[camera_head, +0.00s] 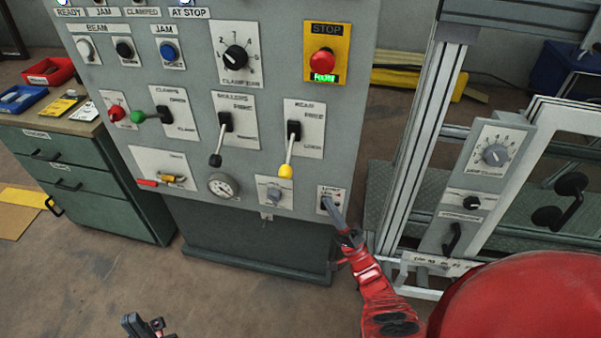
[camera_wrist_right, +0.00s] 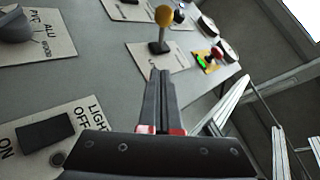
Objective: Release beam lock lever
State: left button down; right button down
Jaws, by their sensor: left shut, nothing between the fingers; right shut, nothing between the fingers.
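The beam lock lever (camera_head: 289,150) is on a white plate at the right of the grey panel. Its black pivot is at the top, and its arm hangs down to a yellow knob (camera_head: 286,171). The right wrist view also shows the lever with its yellow knob (camera_wrist_right: 163,15), beyond my fingertips. My right gripper (camera_head: 331,203) is shut and empty, below and right of the knob and apart from it, in front of the light switch plate. Its shut fingers fill the middle of the right wrist view (camera_wrist_right: 161,95). My left gripper (camera_head: 143,322) is at the bottom edge, low and away from the panel, shut and empty.
Another lever with a black knob (camera_head: 215,159) is left of the beam lock lever. A red stop button (camera_head: 322,62) is above. The light switch (camera_wrist_right: 46,132) is close to my right gripper. An aluminium frame (camera_head: 425,140) stands right of the panel.

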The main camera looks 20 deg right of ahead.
jog(key=p, duration=0.3)
send_near(289, 156)
jog(key=w+d+r, duration=0.2)
jog(key=w, duration=0.1)
jog(key=a, duration=0.1)
jog(key=w+a+r+p, duration=0.1)
jog(key=a, duration=0.1)
jog(key=shift+r, duration=0.15)
jog(key=shift+w, duration=0.1)
